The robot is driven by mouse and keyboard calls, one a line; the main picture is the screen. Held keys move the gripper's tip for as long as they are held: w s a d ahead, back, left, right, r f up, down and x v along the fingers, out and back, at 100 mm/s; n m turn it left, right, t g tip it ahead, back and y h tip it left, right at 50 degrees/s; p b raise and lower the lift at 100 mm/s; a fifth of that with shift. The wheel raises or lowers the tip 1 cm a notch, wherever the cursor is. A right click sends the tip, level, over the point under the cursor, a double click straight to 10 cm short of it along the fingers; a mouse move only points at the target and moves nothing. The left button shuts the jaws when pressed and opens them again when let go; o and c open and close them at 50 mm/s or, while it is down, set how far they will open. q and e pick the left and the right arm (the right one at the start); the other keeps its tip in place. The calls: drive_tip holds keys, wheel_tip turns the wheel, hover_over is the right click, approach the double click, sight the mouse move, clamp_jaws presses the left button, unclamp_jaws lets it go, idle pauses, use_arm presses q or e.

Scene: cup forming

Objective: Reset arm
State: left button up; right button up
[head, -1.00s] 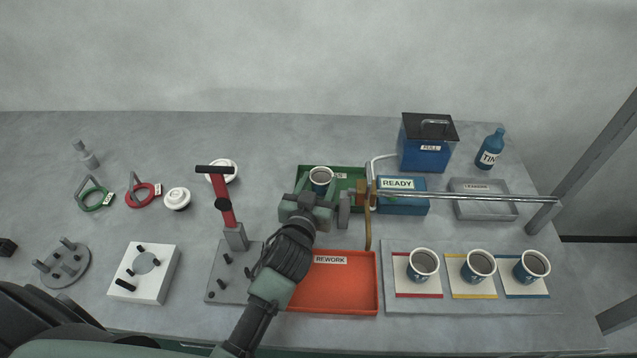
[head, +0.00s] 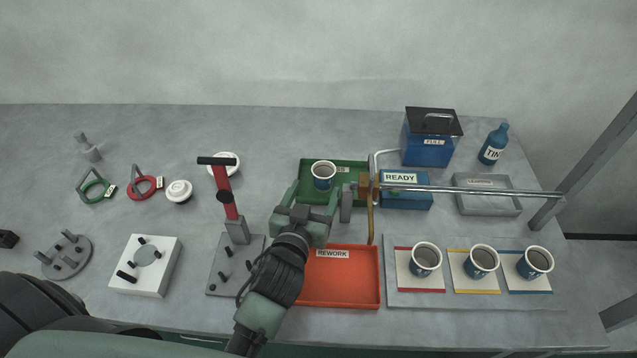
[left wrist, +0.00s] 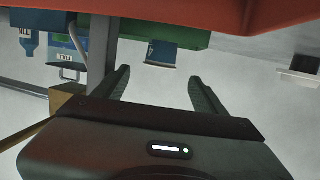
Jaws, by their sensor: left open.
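My left gripper (head: 315,193) is open and empty in the head view, in front of the cup in the green tray. Its two fingers (left wrist: 160,85) point away from the camera in the left wrist view, with nothing between them. A dark-filled blue and white cup (head: 323,178) stands upright in the green tray (head: 350,168); it also shows in the left wrist view (left wrist: 161,54). The gripper's body hangs over the back of the orange REWORK tray (head: 345,285). My right gripper is not in view.
A metal bar (head: 470,190) on a brass-coloured post (head: 371,215) runs right, close beside my left gripper. A red lever press (head: 227,195) stands to the left. Three filled cups stand on coloured mats on a grey board (head: 420,300) at the right.

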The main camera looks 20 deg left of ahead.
use_arm(q)
drive_tip(key=shift+s+r, duration=0.15)
drive_tip(key=shift+s, duration=0.45)
